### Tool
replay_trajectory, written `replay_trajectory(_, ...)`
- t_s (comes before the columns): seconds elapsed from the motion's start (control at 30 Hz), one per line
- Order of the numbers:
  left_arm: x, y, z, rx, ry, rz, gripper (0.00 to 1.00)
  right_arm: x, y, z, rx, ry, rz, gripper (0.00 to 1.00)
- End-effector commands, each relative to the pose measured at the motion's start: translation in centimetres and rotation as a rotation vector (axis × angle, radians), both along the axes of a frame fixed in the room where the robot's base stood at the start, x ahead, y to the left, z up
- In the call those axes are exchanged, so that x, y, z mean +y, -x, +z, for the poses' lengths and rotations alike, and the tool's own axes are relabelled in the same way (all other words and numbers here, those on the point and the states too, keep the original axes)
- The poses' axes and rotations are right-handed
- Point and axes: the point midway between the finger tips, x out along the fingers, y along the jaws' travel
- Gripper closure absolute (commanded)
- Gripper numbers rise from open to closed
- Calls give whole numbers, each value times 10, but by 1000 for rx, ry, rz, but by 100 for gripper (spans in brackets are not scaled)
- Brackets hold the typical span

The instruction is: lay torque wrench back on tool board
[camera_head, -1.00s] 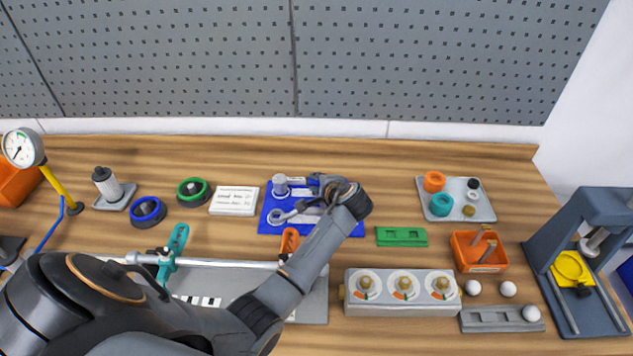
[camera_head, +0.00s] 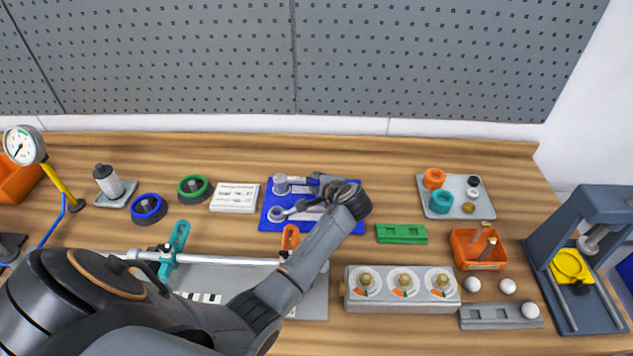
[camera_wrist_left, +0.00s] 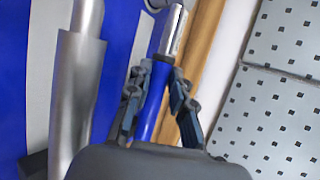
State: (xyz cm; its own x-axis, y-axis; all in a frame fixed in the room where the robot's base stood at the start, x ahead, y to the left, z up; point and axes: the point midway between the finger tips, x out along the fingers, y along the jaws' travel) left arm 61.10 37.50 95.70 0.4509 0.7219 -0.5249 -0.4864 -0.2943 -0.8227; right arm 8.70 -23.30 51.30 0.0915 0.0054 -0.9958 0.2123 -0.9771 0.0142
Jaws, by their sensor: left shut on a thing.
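The torque wrench (camera_head: 299,181) lies over the upper part of the blue tool board (camera_head: 269,226). Its upright round head is at the left and its shaft points right, into my left gripper (camera_head: 328,184). In the left wrist view the fingers of my left gripper (camera_wrist_left: 155,98) close around the wrench's blue handle (camera_wrist_left: 149,108), with a silver section beyond them. I cannot tell whether the wrench touches the board. My forearm and wrist hide the board's right side. My right gripper is not in view.
A grey ring-ended tool (camera_head: 280,214) lies on the board's lower part. A white card (camera_head: 234,198) is to its left, a green block (camera_head: 401,234) to its right. A grey pegboard (camera_head: 420,60) stands behind. Wood is bare between board and back edge.

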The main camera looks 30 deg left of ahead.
Motion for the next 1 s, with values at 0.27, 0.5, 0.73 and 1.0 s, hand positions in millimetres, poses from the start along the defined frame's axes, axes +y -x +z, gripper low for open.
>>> replay_trajectory(0.27, 0, 0, 1, -1, -1, 0, 52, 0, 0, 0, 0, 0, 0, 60)
replay_trajectory(0.5, -1, 1, 0, 1, 0, 0, 52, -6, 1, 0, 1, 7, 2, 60)
replay_trajectory(0.73, -18, 10, 12, -2, 1, -2, 52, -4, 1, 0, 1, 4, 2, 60)
replay_trajectory(1.0, -47, 29, 34, -3, 0, -2, 52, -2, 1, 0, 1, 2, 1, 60)
